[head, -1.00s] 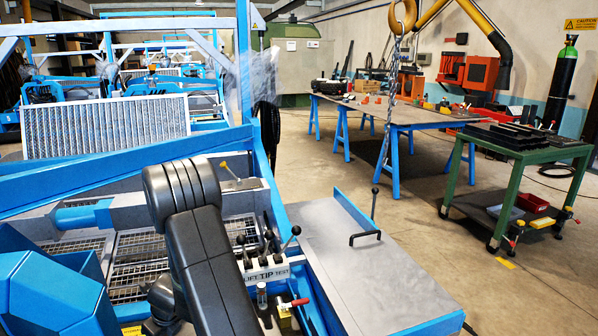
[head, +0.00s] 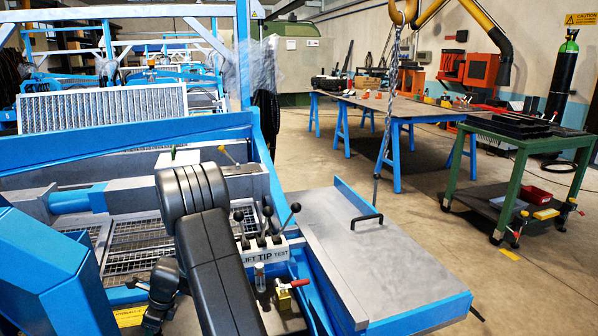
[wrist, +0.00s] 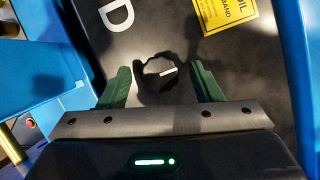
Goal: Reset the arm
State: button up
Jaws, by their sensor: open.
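In the wrist view my gripper (wrist: 160,72) is open, with its two green fingers apart. A black round knob (wrist: 153,82) with a white mark shows between the fingers, on a dark panel (wrist: 160,30). I cannot tell whether the fingers touch it; nothing appears gripped. The panel bears a white letter D and a yellow label (wrist: 228,12). In the head view my black arm (head: 205,240) bends down in front of the blue machine; its gripper fingers are hidden there.
Black-knobbed levers (head: 265,222) stand above a LIFT TIP TEST plate (head: 262,254), right beside my arm. A red-handled valve (head: 290,285) is below them.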

jog(key=n+b, duration=0.1)
jog(key=n+g+b, duration=0.1)
jog(key=n+b, duration=0.1)
jog(key=shift+w+f, duration=0.15)
jog(key=shift+f, duration=0.1)
jog(key=p+v, duration=0.3)
jog(key=v, duration=0.9)
jog(key=shift+r, duration=0.2)
jog(key=shift+w+a, duration=0.15)
jog(key=shift+r, duration=0.1)
